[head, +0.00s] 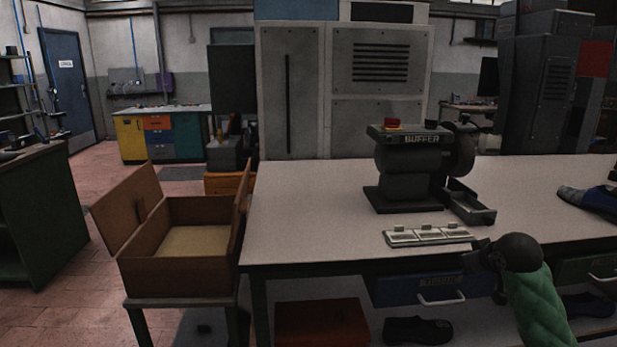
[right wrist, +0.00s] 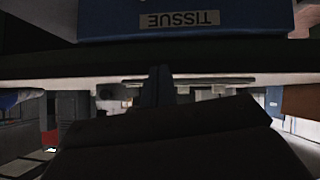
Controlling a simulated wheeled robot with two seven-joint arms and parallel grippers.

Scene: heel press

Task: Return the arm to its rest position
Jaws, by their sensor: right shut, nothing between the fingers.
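My right arm comes in at the lower right of the head view with a green sleeve and a dark wrist. My right gripper (head: 482,260) is at the front edge of the workbench (head: 310,215), close to the blue drawer (head: 395,292). In the right wrist view my right gripper (right wrist: 160,84) has its fingers shut with nothing between them. That view is upside down, with the drawer's TISSUE label (right wrist: 180,19) at the top. I cannot tell whether the gripper touches the bench or drawer. My left gripper is not in view.
A buffer machine (head: 405,165) with a red button stands on the bench. A pale three-part panel (head: 428,235) lies near the front edge, close to my right gripper. A blue shoe (head: 588,199) is at the right. An open brown box (head: 178,273) stands left.

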